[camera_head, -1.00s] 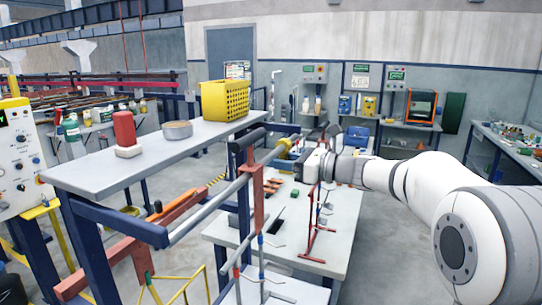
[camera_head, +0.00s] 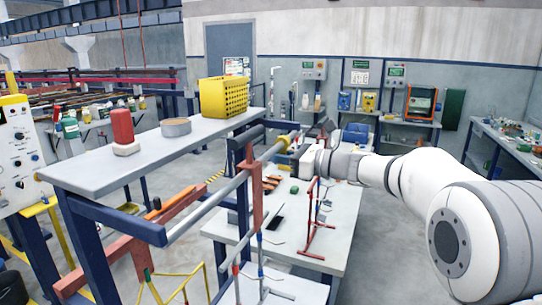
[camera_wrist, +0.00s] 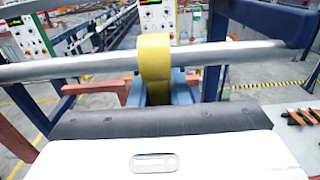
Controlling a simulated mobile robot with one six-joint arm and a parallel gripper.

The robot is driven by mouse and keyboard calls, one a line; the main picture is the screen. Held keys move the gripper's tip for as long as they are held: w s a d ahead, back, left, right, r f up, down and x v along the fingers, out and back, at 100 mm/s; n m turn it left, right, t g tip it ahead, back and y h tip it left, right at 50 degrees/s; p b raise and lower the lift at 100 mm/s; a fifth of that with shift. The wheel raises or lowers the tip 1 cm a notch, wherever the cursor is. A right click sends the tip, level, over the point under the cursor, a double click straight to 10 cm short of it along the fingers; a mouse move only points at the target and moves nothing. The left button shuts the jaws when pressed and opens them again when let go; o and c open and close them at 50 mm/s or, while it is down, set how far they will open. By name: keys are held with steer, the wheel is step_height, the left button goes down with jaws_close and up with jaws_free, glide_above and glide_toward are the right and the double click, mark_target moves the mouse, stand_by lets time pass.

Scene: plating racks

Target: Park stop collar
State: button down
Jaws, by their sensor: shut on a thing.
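The stop collar is a yellow ring (camera_wrist: 155,66) around a silver round bar (camera_wrist: 75,68) in the wrist view. Blue fingers of my gripper (camera_wrist: 160,88) sit on either side of its lower part and are shut on it. In the head view, the yellow collar (camera_head: 283,143) is near the far end of the bar (camera_head: 225,186), with my gripper (camera_head: 292,149) just to its right. The collar's underside and the finger contact are partly hidden.
A grey shelf (camera_head: 85,173) left of the bar carries a yellow basket (camera_head: 223,97), a round tin (camera_head: 176,127) and a red-topped object (camera_head: 123,128). A table (camera_head: 337,222) below holds a red stand (camera_head: 312,220). An upright post (camera_head: 258,185) stands near the bar.

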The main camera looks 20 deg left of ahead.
mark_target(282, 149)
steer(key=shift+w, duration=0.1)
steer(key=shift+w+d+r+p, duration=0.1)
steer(key=shift+w+p, duration=0.55)
steer(key=shift+w, duration=0.4)
steer(key=shift+w+d+r+p, duration=0.1)
steer(key=shift+w+p, duration=0.5)
steer(key=shift+w, duration=0.4)
steer(key=c, duration=1.4)
jaws_free()
steer(key=shift+w+f, duration=0.15)
steer(key=shift+w, duration=0.05)
steer(key=shift+o, duration=0.2)
steer(key=d+b, duration=0.2)
steer(key=d, duration=0.5)
steer(key=shift+s+d, duration=0.35)
steer(key=shift+d, duration=0.05)
